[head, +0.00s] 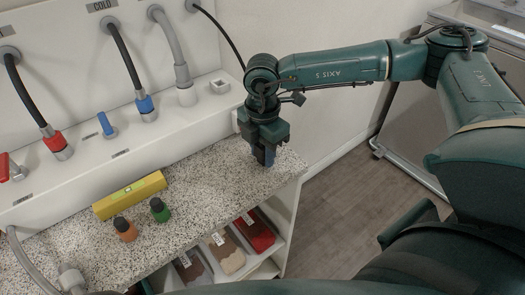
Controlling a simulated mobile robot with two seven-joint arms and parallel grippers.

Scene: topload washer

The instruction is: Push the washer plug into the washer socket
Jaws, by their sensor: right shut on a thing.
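My right gripper (265,156) points down over the right end of the speckled counter, in front of the white wall panel. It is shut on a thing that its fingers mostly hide. A black cord (232,42) drops from a round wall fitting and goes behind the gripper's wrist, so the thing appears to be the washer plug. The plug's own shape and prongs cannot be made out. No socket face can be clearly identified; a small white square box (220,84) on the ledge lies left of the gripper, apart from it. My left gripper is not in view.
Red (57,144) and blue (145,105) hose connectors and a grey hose (172,45) stand on the ledge. Open shelves hold packets below.

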